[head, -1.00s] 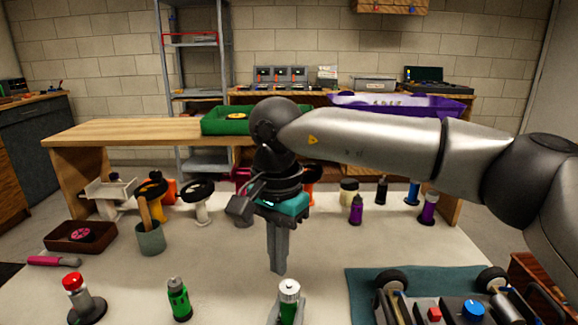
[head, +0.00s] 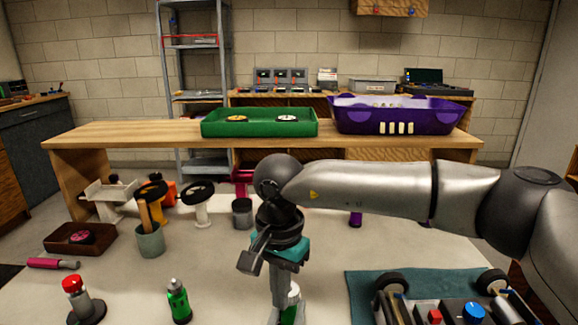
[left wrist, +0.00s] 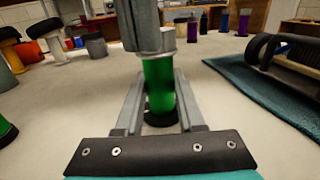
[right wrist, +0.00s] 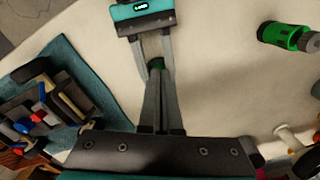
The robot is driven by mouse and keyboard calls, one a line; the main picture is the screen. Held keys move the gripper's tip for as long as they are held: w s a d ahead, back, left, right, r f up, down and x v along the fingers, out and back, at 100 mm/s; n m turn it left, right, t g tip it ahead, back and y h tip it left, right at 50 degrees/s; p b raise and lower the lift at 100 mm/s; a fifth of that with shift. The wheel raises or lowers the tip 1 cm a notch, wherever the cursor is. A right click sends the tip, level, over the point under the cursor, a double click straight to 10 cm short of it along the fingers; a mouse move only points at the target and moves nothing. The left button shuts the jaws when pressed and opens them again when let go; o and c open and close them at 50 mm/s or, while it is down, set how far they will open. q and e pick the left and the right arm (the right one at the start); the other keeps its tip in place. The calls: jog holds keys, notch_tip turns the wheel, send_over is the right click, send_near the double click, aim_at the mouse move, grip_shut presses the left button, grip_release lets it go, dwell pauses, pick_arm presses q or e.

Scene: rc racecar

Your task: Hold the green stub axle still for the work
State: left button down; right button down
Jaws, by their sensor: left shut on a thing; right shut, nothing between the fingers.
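The green stub axle (left wrist: 158,84) stands upright on the pale table. In the left wrist view my left gripper (left wrist: 160,100) is shut on it, one finger on each side. In the head view only a bit of the axle's green (head: 290,314) shows at the bottom edge. My right gripper (head: 284,296) is shut and points straight down at the axle's top, with nothing between its fingers.
A racecar chassis (head: 440,308) lies on a teal mat (head: 358,288) to the right. Another green piece (head: 179,300) and a red-topped piece (head: 80,298) stand to the left. A cup (head: 150,240) and a brown tray (head: 62,244) are further back.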

jog(key=shift+w+d, duration=0.1)
jog(key=shift+w, duration=0.4)
dwell(1.0)
jog(key=shift+s, duration=0.15)
notch_tip(320, 180, up, 6)
jog(key=shift+s+a, duration=0.25)
dwell(0.4)
pick_arm(q)
jog(key=shift+c, duration=2.2)
grip_release()
jog(key=v, duration=1.2)
